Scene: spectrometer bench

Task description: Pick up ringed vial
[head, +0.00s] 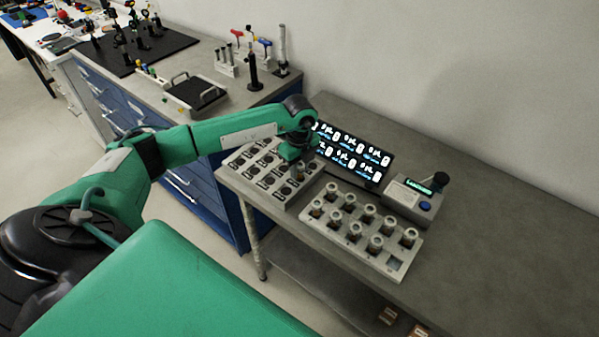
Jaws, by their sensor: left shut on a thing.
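My left gripper (299,163) points down over the right part of the grey rack (283,203) with dark round slots. It is shut on a small vial (299,174), whose lower part shows just under the fingers. Whether this vial has a ring is too small to tell, and I cannot tell whether it is clear of its slot. A pale tray (347,252) to the right holds several upright vials with pale caps and brownish contents. My right gripper is not in view.
A lit display panel (352,155) stands behind the rack. A grey device with a small green screen (412,199) stands right of it. The bench (500,235) is clear on the right. Another bench with tools and a balance-like tray (194,95) is at the back left.

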